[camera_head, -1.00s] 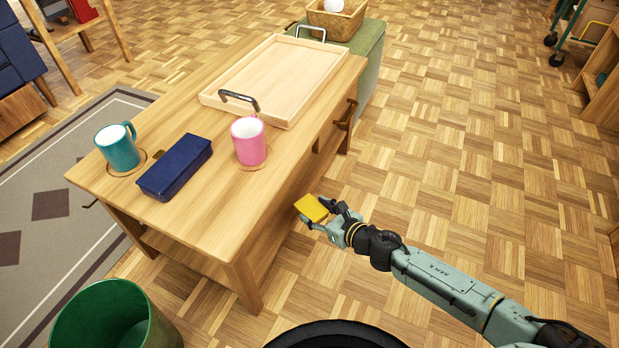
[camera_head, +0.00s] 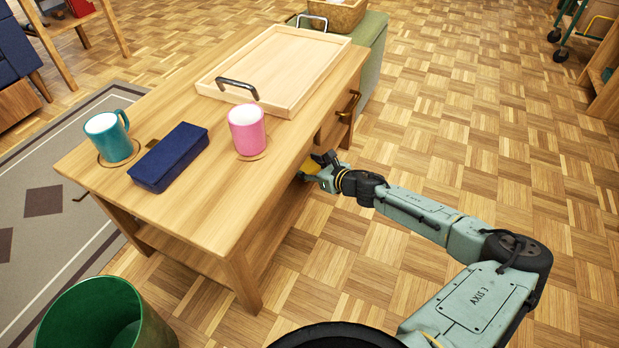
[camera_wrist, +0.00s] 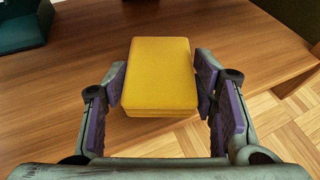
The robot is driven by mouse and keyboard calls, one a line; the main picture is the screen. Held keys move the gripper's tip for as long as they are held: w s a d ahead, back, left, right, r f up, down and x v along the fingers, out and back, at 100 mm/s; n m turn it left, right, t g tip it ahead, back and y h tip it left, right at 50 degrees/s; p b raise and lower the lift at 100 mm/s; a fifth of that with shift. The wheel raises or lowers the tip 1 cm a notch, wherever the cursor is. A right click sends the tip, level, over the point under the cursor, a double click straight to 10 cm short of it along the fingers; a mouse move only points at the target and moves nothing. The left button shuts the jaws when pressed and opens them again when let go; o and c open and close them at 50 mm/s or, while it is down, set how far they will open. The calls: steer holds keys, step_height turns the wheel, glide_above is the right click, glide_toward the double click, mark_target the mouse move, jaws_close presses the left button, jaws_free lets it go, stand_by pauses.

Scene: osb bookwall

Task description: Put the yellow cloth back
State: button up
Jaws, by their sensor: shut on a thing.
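The yellow cloth (camera_wrist: 160,72) is a folded block, seen between the two finger pads of my gripper (camera_wrist: 160,98) in the wrist view. My gripper is shut on it. Under and beyond it is a brown wooden surface (camera_wrist: 85,75), which looks like the low shelf of the wooden table; I cannot tell whether the cloth touches it. In the head view my gripper (camera_head: 318,166) is at the table's right side, below the tabletop (camera_head: 200,215). Only a sliver of yellow shows there, and the table hides part of the gripper.
On the tabletop stand a teal mug (camera_head: 110,140), a blue case (camera_head: 170,157), a pink mug (camera_head: 247,130) and a wooden tray (camera_head: 275,68). A dark teal object (camera_wrist: 22,25) lies at the wrist view's upper left. A green bin (camera_head: 105,315) stands in front.

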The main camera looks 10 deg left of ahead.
steer(key=shift+w+f+b, duration=0.1)
steer(key=shift+f+b, duration=0.75)
steer(key=shift+f, duration=0.9)
steer(key=shift+f, duration=0.15)
steer(key=o, duration=1.3)
steer(key=shift+c, duration=0.2)
steer(key=shift+d+r, duration=0.15)
steer(key=shift+r, duration=0.15)
steer(key=p+v, duration=0.3)
steer(key=v, duration=0.8)
steer(key=shift+s+d, duration=0.2)
steer(key=shift+s, duration=0.1)
